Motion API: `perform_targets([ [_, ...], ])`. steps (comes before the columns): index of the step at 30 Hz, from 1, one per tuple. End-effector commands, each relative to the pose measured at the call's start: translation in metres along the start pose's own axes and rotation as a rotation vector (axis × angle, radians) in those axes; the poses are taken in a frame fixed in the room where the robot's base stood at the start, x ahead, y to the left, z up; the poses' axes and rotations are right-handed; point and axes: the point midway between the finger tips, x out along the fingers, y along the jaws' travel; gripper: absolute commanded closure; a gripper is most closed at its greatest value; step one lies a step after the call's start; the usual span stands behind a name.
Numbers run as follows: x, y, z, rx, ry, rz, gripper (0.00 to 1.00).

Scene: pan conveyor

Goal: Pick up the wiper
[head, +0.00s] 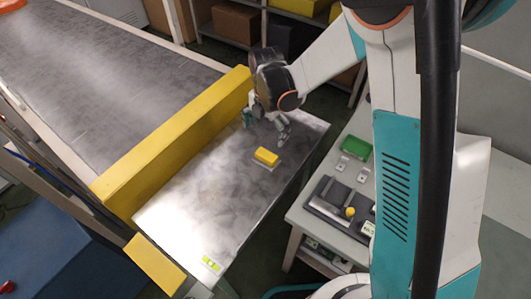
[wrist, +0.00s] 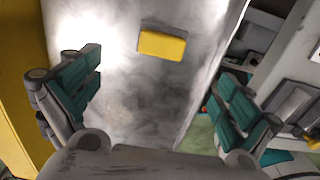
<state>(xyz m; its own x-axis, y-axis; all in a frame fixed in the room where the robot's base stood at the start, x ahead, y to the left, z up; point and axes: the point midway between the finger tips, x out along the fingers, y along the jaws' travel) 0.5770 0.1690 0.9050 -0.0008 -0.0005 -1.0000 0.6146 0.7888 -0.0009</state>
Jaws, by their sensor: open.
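The wiper is most likely the small yellow block with a pale grey base (head: 266,157) lying on the metal table (head: 190,210). In the wrist view the yellow block (wrist: 162,44) lies ahead of my gripper, between the lines of its two fingers and beyond their tips. My gripper (head: 265,122) is above the table, just behind the block in the head view. In the wrist view my gripper (wrist: 160,75) has its teal-padded fingers spread wide with nothing between them. It does not touch the block.
A long yellow barrier (head: 175,145) runs along the table's left side, with a wide grey conveyor belt (head: 90,75) beyond it. A side bench (head: 330,225) on the right holds a green tray (head: 357,147) and a dark device with a yellow knob (head: 350,212). The table around the block is clear.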

Motion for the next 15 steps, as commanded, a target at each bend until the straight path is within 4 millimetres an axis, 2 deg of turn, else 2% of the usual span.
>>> perform_targets([
  [9, 0.058, 0.000, 0.000, -0.001, 0.000, 0.000, 0.02],
  [15, 0.080, 0.000, 0.000, 0.000, 0.000, 0.000, 0.02],
])
